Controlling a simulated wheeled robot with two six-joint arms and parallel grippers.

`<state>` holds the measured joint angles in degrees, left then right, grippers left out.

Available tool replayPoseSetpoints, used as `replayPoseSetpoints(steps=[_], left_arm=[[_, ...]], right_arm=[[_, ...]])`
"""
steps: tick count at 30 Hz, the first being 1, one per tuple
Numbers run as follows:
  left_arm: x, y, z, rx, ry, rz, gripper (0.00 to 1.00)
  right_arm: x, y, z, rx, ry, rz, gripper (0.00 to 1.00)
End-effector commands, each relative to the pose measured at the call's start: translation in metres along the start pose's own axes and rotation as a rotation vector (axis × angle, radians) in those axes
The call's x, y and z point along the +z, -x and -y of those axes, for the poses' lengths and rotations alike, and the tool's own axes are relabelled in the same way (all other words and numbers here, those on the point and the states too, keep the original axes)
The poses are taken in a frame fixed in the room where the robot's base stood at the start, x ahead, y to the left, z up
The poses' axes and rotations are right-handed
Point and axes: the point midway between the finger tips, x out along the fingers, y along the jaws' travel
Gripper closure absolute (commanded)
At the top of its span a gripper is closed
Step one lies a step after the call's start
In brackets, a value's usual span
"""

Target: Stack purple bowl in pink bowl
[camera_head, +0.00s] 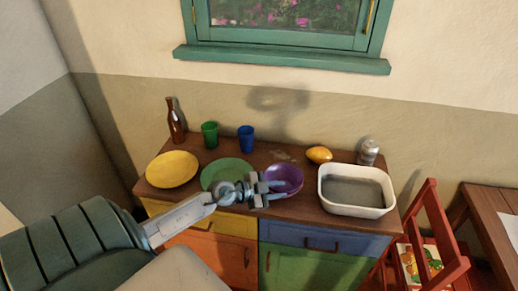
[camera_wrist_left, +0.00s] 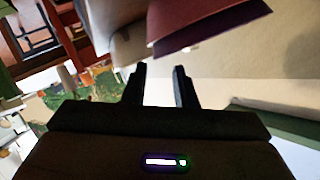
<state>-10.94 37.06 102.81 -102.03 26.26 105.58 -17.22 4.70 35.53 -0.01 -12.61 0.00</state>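A purple bowl (camera_head: 286,174) stands on the wooden counter in the head view, right of the green plate. My left gripper (camera_head: 280,190) is in front of its lower left side in that view and hides part of it. In the left wrist view my left gripper's fingers (camera_wrist_left: 160,86) are apart with nothing between them. A maroon and dark purple surface (camera_wrist_left: 205,30) shows beyond the fingertips; I cannot tell whether it is one bowl or two. I cannot make out a separate pink bowl in the head view. My right gripper is not in view.
A red chair (camera_head: 440,245) stands right.

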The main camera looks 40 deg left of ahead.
Motion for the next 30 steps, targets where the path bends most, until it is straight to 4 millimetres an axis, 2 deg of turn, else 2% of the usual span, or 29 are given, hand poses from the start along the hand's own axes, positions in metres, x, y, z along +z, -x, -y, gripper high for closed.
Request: replayPoseSetpoints(steps=[3, 12, 21, 30], left_arm=[[0.002, 0.022, -0.001, 0.003, -0.004, 0.004, 0.75], [0.002, 0.064, -0.002, 0.006, -0.004, 0.002, 0.75], [0.001, 0.084, -0.001, 0.003, -0.003, -0.002, 0.75], [0.000, 0.089, 0.000, 0.000, 0.001, 0.000, 0.75]], right_arm=[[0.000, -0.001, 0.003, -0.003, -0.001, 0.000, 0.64], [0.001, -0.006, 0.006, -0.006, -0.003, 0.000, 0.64], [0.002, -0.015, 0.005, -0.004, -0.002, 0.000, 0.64], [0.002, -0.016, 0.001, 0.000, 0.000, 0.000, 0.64]])
